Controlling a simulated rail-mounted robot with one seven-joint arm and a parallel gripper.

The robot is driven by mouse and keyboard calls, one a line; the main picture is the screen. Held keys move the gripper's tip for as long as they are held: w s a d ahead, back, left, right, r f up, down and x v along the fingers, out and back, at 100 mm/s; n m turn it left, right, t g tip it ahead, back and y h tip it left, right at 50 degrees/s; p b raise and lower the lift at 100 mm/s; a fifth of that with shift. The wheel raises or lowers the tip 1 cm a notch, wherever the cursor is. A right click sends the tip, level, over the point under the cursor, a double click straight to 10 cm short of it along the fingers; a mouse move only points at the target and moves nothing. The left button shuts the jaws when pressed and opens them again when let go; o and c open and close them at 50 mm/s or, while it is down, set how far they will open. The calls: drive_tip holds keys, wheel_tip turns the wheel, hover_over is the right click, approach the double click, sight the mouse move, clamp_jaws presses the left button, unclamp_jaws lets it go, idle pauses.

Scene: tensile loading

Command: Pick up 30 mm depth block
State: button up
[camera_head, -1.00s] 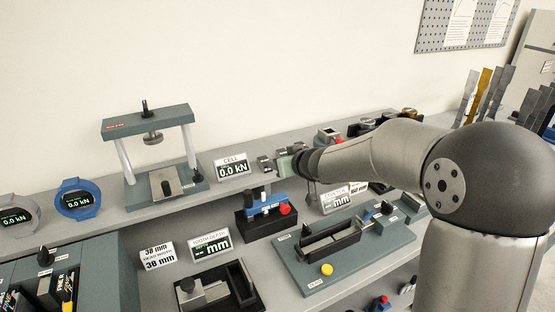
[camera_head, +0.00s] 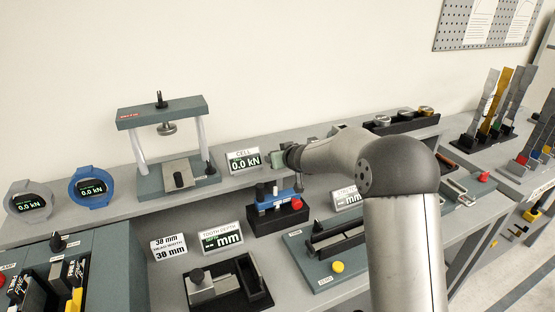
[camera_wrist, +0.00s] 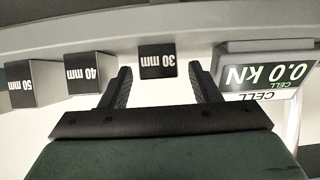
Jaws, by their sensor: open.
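The 30 mm block (camera_wrist: 157,61) shows in the wrist view as a dark block with a white "30 mm" label, upside down in the picture. My gripper (camera_wrist: 160,74) is open, with one finger on each side of the block's width in the picture. The block lies beyond or about level with the fingertips; I cannot tell the exact depth, and no contact shows. In the head view my gripper (camera_head: 278,159) is at the rear shelf, just right of the CELL display; the block cannot be made out there.
In the wrist view, the 40 mm block (camera_wrist: 89,72) and 50 mm block (camera_wrist: 30,83) stand to the left. The CELL display (camera_wrist: 268,74) is close to the right finger. In the head view, a press frame (camera_head: 162,140) stands left of the display (camera_head: 244,160).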

drive_tip(key=shift+w+a, duration=0.1)
drive_tip(key=c, duration=1.2)
drive_tip(key=shift+o, duration=0.2)
